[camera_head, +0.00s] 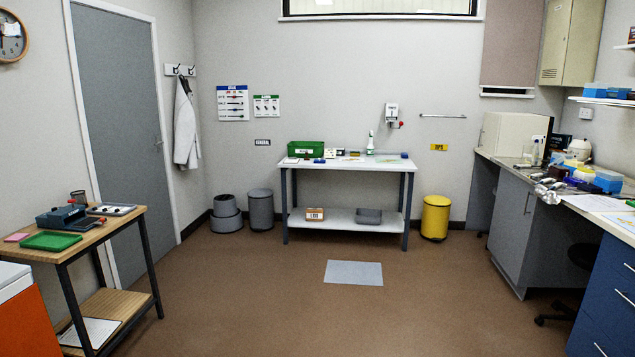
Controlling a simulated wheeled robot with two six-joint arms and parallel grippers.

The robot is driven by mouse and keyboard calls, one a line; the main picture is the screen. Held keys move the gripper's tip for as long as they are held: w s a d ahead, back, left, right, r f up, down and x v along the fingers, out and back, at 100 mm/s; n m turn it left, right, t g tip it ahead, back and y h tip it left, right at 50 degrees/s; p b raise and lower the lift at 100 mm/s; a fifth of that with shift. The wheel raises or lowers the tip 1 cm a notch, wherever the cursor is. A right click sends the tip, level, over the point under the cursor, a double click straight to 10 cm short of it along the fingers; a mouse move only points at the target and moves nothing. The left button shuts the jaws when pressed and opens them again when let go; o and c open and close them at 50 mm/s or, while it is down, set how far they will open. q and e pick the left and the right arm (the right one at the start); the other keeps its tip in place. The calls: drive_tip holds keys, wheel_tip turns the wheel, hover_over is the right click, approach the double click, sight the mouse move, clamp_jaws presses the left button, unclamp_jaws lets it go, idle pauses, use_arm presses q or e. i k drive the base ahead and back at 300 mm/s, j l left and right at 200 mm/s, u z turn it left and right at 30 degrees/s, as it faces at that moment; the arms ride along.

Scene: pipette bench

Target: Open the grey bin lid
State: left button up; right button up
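The grey bin (261,212) is a round upright bin on the floor at the far wall, left of the white table, below a small sign reading GENERAL. Its grey lid (260,193) sits on top and looks closed. The bin is small in the picture, so any pedal or handle cannot be made out. Neither of my grippers shows in the head view.
A grey mat (354,273) lies on the open brown floor. A wooden table (125,221) stands at left.

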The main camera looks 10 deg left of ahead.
sight(258, 193)
drive_tip(key=i+j+u, duration=0.45)
drive_tip(key=i, duration=0.3)
drive_tip(key=i+j+u, duration=0.2)
drive_tip(key=i, duration=0.2)
drive_tip(key=i+z, duration=0.2)
drive_tip(key=i, duration=0.35)
drive_tip(key=i+j+z, duration=0.15)
drive_tip(key=i, duration=0.4)
drive_tip(key=i+j+z, duration=0.2)
drive_tip(key=i, duration=0.35)
drive_tip(key=i+u, duration=0.1)
drive_tip(key=i, duration=0.45)
drive_tip(key=i+l+u, duration=0.15)
drive_tip(key=i, duration=0.4)
drive_tip(key=i+l+u, duration=0.1)
drive_tip(key=i, duration=0.45)
drive_tip(key=i+j+u, duration=0.15)
drive_tip(key=i+u, duration=0.35)
drive_tip(key=i, duration=0.45)
drive_tip(key=i+l+u, duration=0.2)
drive_tip(key=i+u, duration=0.3)
drive_tip(key=i, duration=0.45)
